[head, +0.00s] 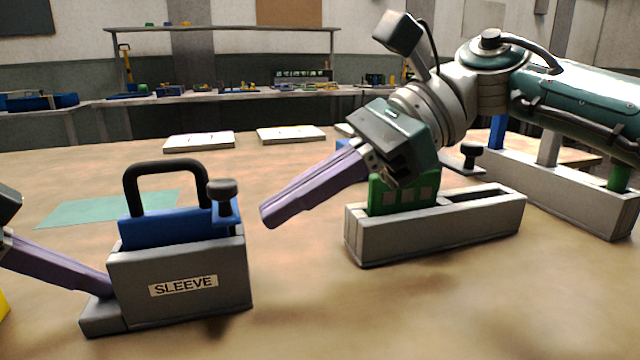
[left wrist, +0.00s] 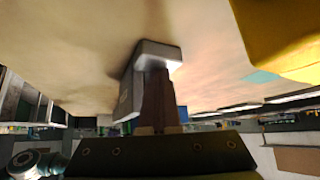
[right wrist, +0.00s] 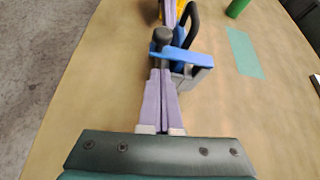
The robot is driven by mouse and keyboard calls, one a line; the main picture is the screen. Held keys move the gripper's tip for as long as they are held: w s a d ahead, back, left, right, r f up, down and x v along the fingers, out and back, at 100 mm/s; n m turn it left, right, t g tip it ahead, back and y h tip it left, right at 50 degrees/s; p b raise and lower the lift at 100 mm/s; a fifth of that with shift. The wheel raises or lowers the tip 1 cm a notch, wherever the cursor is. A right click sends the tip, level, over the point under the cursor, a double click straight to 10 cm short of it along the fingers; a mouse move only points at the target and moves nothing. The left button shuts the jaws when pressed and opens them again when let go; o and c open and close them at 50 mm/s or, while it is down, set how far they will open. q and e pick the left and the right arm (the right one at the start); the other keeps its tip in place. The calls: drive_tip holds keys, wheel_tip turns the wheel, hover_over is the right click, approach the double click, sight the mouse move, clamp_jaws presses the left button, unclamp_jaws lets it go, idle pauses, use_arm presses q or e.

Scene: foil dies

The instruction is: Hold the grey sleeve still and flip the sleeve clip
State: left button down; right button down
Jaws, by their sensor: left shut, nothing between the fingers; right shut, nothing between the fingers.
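The grey sleeve (head: 235,280), labelled SLEEVE, stands on the table at front left. A blue insert (head: 150,232) with a black handle (head: 165,165) sits in it. The sleeve clip, a blue piece with a dark knob (head: 222,188), is at its right end; it also shows in the right wrist view (right wrist: 195,57). My left gripper (head: 107,290) is shut and empty, its tips at the low foot on the sleeve's left end; contact looks likely. My right gripper (head: 268,217) is shut and empty, tips just right of the clip, apparently apart from it.
A grey holder (head: 440,232) with a green block (head: 380,195) stands under my right arm. A longer grey rack (head: 560,185) is at the right. A green sheet (head: 75,208) lies behind the sleeve. White plates (head: 200,141) lie farther back. The front middle table is clear.

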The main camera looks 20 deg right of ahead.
sight(214, 211)
drive_tip(key=shift+s+a+r, duration=0.15)
drive_tip(key=shift+a+r, duration=0.6)
drive_tip(key=shift+r, duration=0.1)
drive_tip(key=shift+w+r+m+g, duration=0.2)
drive_tip(key=shift+r+m+g, duration=0.2)
drive_tip(key=shift+r, duration=0.15)
drive_tip(key=w+r, duration=0.4)
drive_tip(key=w, duration=0.1)
drive_tip(key=shift+r, duration=0.2)
idle(0.6)
drive_tip(key=shift+w+a, duration=0.1)
drive_tip(key=shift+w, duration=0.05)
drive_tip(key=shift+r, duration=0.1)
idle(1.3)
